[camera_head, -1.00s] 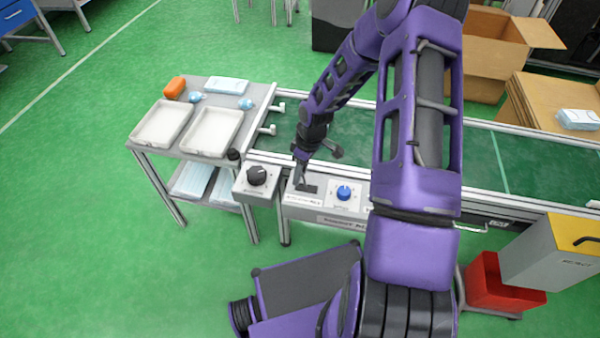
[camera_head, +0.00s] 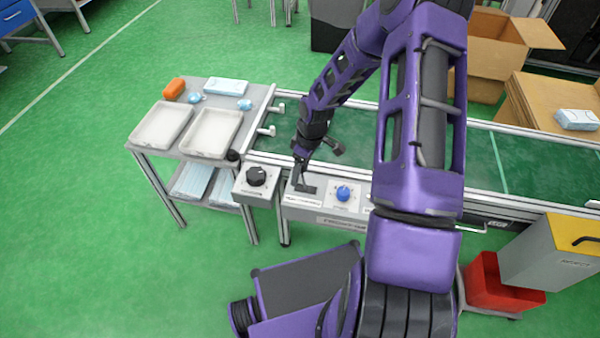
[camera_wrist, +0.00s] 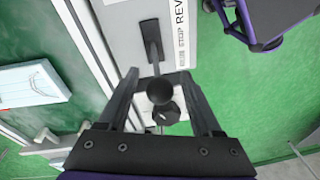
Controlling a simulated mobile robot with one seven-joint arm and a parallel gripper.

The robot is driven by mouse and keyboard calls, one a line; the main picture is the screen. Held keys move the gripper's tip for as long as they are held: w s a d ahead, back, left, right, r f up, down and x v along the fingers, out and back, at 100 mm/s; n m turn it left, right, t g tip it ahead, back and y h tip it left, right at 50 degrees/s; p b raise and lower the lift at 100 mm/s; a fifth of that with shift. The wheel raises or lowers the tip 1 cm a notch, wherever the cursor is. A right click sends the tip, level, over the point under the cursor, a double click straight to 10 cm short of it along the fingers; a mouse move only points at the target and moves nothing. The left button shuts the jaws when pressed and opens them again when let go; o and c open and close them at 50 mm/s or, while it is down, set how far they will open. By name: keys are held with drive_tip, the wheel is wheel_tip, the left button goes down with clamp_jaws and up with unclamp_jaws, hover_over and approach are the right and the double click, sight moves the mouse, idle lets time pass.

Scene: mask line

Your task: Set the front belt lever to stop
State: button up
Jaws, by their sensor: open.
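The belt lever (camera_wrist: 153,45) on the light grey front panel (camera_head: 305,202) is a dark stem ending in a black ball knob (camera_wrist: 160,91). In the wrist view, the ball appears between the two spread fingers of my gripper (camera_wrist: 163,78), with space visible on both sides. A label beside the lever reads STOP and REV; the rest of it is cut off. In the head view my gripper (camera_head: 298,178) points down over the lever's dark base (camera_head: 306,189) and partly hides the lever. I cannot tell the lever's exact setting.
A black rotary knob (camera_head: 257,176) on its own box is left of the lever, and a blue knob (camera_head: 343,193) is to the right. The green belt (camera_head: 350,130) runs behind. A side table with trays (camera_head: 211,132) stands left. Open floor lies in front.

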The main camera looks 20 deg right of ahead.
wheel_tip(320, 180, up, 16)
drive_tip(key=d+p, duration=0.2)
drive_tip(key=shift+s+d+p, duration=0.2)
drive_tip(key=shift+d+p, duration=0.1)
drive_tip(key=shift+d, duration=0.1)
drive_tip(key=shift+a+f, duration=0.2)
drive_tip(key=shift+a, duration=0.05)
drive_tip(key=c, duration=0.4)
drive_tip(key=a, duration=0.1)
drive_tip(key=w+a+f+n, duration=0.2)
drive_tip(key=a, duration=0.1)
drive_tip(key=shift+f+g+h, duration=0.2)
drive_tip(key=shift+g+h, duration=0.1)
clamp_jaws()
drive_tip(key=w+a+f+n+h, duration=0.1)
drive_tip(key=a+f+n, duration=0.1)
drive_tip(key=a+n, duration=0.15)
wheel_tip(320, 180, down, 9)
drive_tip(key=s+d+b, duration=0.1)
drive_tip(key=d, duration=0.1)
drive_tip(key=shift+s+d+r+b, duration=0.2)
drive_tip(key=shift+s+d+b, duration=0.05)
drive_tip(key=shift+d+b, duration=0.15)
